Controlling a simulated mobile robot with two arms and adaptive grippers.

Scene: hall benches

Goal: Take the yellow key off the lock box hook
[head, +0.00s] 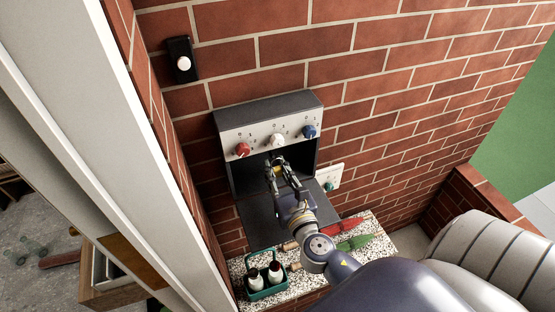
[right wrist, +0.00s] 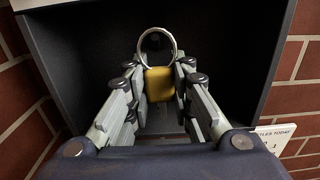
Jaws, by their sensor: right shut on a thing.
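The lock box (head: 268,116) is mounted on the brick wall with its door (head: 258,222) hanging open and three dials on its front. My right gripper (head: 278,167) reaches into the open box. In the right wrist view it (right wrist: 158,90) is shut on the yellow key (right wrist: 159,84), whose metal ring (right wrist: 141,50) stands above the fingers. A dark round shape, perhaps the hook, shows inside the ring; whether the ring still hangs on it I cannot tell. My left gripper is not in view.
Below the box, a speckled ledge (head: 375,252) holds a green caddy (head: 267,292) with bottles, a red brush (head: 342,227) and a green brush (head: 355,242). A small card (head: 329,176) is right of the box. A black wall switch (head: 182,60) is upper left.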

